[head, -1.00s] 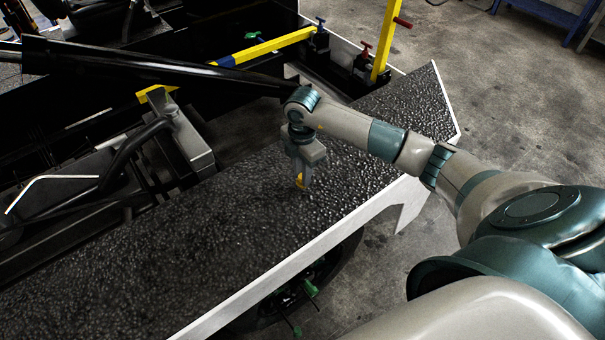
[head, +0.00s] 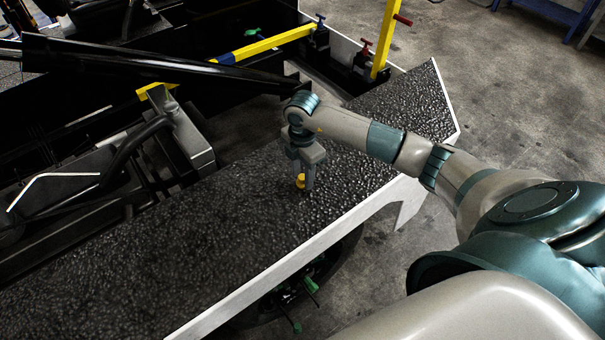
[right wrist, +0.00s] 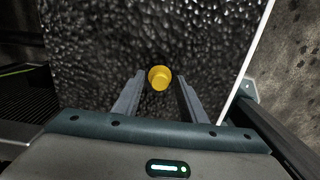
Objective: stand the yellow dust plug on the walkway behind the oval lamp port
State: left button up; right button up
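The yellow dust plug (head: 300,181) stands on the dark, rough walkway (head: 220,240). In the right wrist view the plug (right wrist: 160,78) shows its round end, between the fingertips. My right gripper (right wrist: 160,77) is open around it, with a narrow dark gap on each side. In the head view the right gripper (head: 303,178) is low over the walkway, one finger just to the right of the plug. I cannot make out the oval lamp port in either view. My left gripper is not in view.
A black bar (head: 160,68) crosses above the machine at upper left. A yellow post (head: 385,40) and red-handled valve (head: 364,55) stand beyond the walkway's far end. The near walkway surface is clear.

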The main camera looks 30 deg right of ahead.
aim_at(302, 177)
jog(key=shift+r+b, duration=0.3)
jog(key=shift+r, duration=0.2)
notch_tip(302, 177, up, 11)
jog(key=b, duration=0.3)
jog(key=shift+b, duration=0.3)
